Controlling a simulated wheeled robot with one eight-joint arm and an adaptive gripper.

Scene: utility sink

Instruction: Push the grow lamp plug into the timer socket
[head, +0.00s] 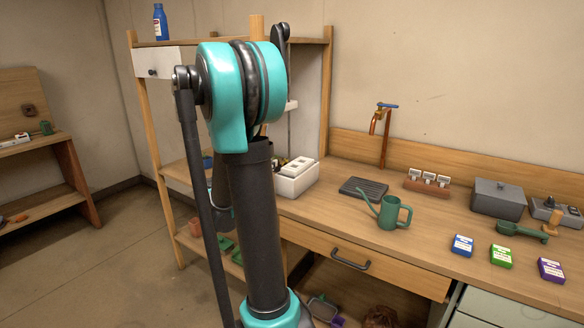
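I cannot make out the grow lamp plug. A white box (297,179) with pale and dark parts on its top stands at the left end of the bench, partly behind my arm. A grey device (556,212) with small details on top sits at the bench's right end, cut by the picture edge. I cannot tell whether either one is the timer socket. My arm rises in front of the shelf unit and hides part of it. My gripper does not show clearly in this view.
The wooden bench (330,207) carries a dark ribbed tray (363,187), a green watering can (393,212), a rack with white labels (427,182), a grey metal box (498,199), a green scoop (521,231) and seed packets (500,257). A copper tap (386,133) stands behind.

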